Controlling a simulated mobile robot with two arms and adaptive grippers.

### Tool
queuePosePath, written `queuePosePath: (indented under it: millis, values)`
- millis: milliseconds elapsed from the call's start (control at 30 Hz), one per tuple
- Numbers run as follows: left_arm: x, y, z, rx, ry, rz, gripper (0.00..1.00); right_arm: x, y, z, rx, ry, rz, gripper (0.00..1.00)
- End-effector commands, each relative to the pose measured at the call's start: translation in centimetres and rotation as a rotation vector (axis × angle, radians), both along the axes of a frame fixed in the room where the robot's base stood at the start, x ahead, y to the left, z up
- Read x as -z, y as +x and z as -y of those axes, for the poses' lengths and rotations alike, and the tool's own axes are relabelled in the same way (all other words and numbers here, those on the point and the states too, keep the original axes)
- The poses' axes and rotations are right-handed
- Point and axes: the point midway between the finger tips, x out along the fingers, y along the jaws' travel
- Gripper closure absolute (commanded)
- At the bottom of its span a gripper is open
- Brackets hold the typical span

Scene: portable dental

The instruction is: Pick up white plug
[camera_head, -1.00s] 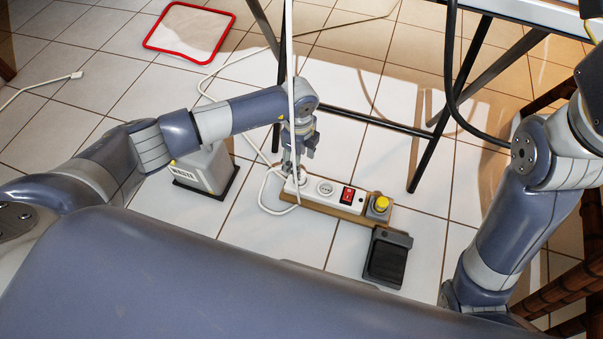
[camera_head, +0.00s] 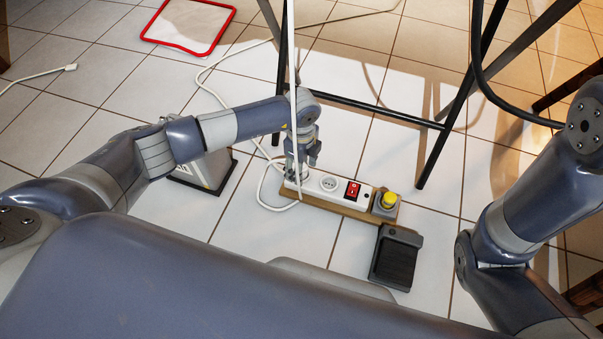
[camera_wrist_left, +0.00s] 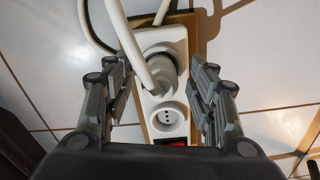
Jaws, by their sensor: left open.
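A white plug (camera_wrist_left: 160,76) sits in the end socket of the white power strip (camera_wrist_left: 173,120), with a thick white cable leading away from it. My left gripper (camera_wrist_left: 156,68) is open, pointing down, with one finger on each side of the plug; I see gaps between fingers and plug. In the head view my left gripper (camera_head: 298,168) is over the left end of the power strip (camera_head: 327,192) and mostly hides the plug there. My right gripper is out of view; only part of that arm shows.
The strip lies on a wooden board with a red switch (camera_head: 352,190) and a yellow knob (camera_head: 389,200). A black pedal (camera_head: 395,258) is in front. Black table legs (camera_head: 450,110) stand behind. A loose white cable end (camera_head: 70,67) lies far left on the tiles.

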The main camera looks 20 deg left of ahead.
Motion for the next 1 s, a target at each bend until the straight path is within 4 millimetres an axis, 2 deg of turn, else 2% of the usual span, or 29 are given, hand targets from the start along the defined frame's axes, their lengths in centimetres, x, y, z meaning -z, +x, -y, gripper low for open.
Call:
queuePosePath:
  millis: [267,367,500,1000]
  values:
    - [0.17,0.02,0.01,0.0,0.0,0.001,0.48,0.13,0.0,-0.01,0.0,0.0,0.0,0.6]
    - [0.17,0.02,0.01,0.0,0.0,0.001,0.66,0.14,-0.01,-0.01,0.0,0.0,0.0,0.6]
    - [0.17,0.01,0.0,0.0,0.0,0.001,0.97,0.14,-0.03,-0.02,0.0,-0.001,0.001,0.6]
    - [-0.51,0.03,0.01,0.0,-0.001,0.001,0.98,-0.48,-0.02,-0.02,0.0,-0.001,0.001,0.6]
